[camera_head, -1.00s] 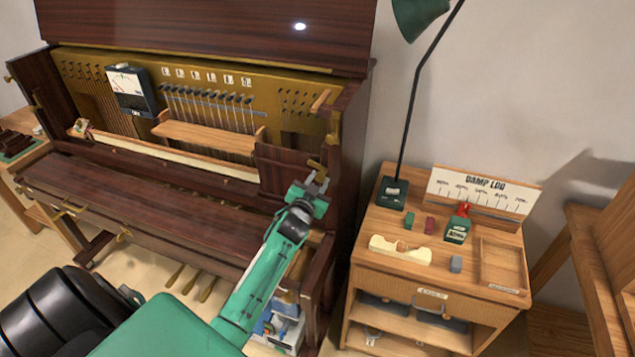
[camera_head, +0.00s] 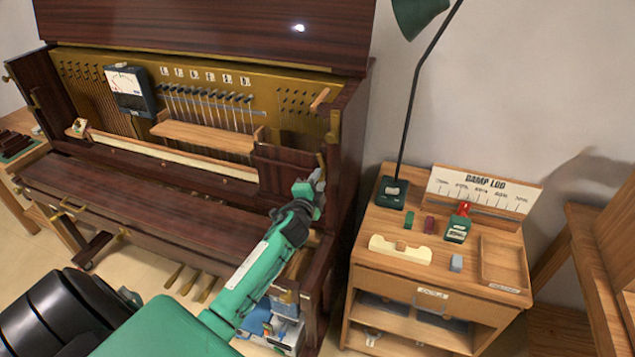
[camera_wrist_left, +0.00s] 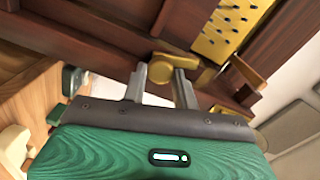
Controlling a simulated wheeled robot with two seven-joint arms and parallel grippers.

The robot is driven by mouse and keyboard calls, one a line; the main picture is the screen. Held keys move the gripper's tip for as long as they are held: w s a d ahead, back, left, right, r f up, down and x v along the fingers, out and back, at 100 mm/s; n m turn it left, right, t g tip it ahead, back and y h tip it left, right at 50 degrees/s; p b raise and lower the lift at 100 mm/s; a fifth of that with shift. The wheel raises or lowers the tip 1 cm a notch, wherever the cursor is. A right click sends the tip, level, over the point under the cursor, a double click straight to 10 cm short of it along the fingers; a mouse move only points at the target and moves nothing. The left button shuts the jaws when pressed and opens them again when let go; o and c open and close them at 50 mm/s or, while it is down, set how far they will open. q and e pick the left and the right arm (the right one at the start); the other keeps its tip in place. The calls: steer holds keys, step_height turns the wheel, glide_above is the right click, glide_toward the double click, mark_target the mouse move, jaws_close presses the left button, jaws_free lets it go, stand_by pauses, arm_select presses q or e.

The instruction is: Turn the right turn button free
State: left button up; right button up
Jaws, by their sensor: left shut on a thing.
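The right turn button (camera_wrist_left: 178,60) is a small brass piece at the right end of the piano's front. In the left wrist view it sits between the two grey fingers of my left gripper (camera_wrist_left: 160,72), which is shut on it. In the head view my left gripper (camera_head: 318,178) is at the piano's right cheek, and its fingers largely hide the button. The piano (camera_head: 150,198) is dark wood, with its lid up and its brass-coloured inside exposed. My right gripper is not in view.
A wooden cabinet (camera_head: 375,291) stands right of the piano. A meter (camera_head: 130,90) sits inside the piano.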

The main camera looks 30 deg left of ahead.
arm_select(q)
steer(key=shift+f+m, duration=0.1)
steer(key=shift+m, duration=1.4)
steer(key=o, duration=1)
steer(key=shift+c, duration=0.2)
steer(key=b+v, duration=0.3)
steer(key=v, duration=1)
steer(key=shift+s, duration=0.4)
